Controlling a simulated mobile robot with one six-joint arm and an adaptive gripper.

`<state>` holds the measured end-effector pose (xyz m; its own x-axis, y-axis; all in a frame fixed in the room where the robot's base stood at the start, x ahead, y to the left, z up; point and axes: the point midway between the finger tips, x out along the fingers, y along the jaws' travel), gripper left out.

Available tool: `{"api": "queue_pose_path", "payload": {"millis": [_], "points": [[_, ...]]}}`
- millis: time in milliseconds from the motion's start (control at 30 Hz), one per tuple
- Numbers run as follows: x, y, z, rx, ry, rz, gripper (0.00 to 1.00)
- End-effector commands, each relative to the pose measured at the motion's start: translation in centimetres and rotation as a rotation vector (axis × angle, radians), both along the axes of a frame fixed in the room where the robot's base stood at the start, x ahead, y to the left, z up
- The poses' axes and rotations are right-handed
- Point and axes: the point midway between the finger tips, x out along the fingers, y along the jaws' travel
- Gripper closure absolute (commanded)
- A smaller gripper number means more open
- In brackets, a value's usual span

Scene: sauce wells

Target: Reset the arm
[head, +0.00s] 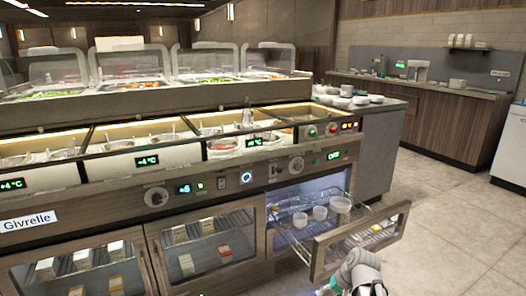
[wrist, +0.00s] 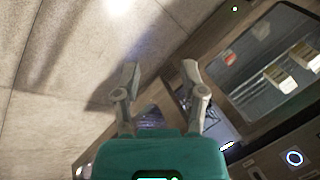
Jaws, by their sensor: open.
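My gripper (wrist: 160,78) shows in the wrist view with its two grey fingers spread apart and nothing between them. It is tilted over the tiled floor (wrist: 60,60), beside the cabinet front. In the head view, a white part of my arm shows at the bottom right, in front of the open drawer (head: 335,250). The fingers cannot be made out in that view. The drawer is pulled out from the counter and holds several white bowls (head: 320,212) on a wire rack.
The counter (head: 110,208) with sauce wells and glass-covered food trays fills the left. Glass-fronted cabinet doors (head: 205,245) below hold cartons; one glass door (wrist: 270,60) is close to my gripper's right. Open floor (head: 450,230) lies to the right.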

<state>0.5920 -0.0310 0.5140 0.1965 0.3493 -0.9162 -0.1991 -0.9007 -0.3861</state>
Motion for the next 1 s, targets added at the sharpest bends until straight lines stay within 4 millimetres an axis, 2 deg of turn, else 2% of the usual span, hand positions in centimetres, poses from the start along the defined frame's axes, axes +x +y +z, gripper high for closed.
{"api": "queue_pose_path", "payload": {"millis": [33, 200, 567, 1000], "points": [[-0.9, 0.9, 0.6, -0.043, 0.021, 0.037, 0.46], [-2.9, 2.0, 1.0, -0.184, 0.083, 0.127, 0.46], [-5.5, 3.2, 2.2, -0.380, 0.158, 0.240, 0.46], [-5.4, 3.1, 7.3, -0.383, 0.159, 0.238, 0.46]]}}
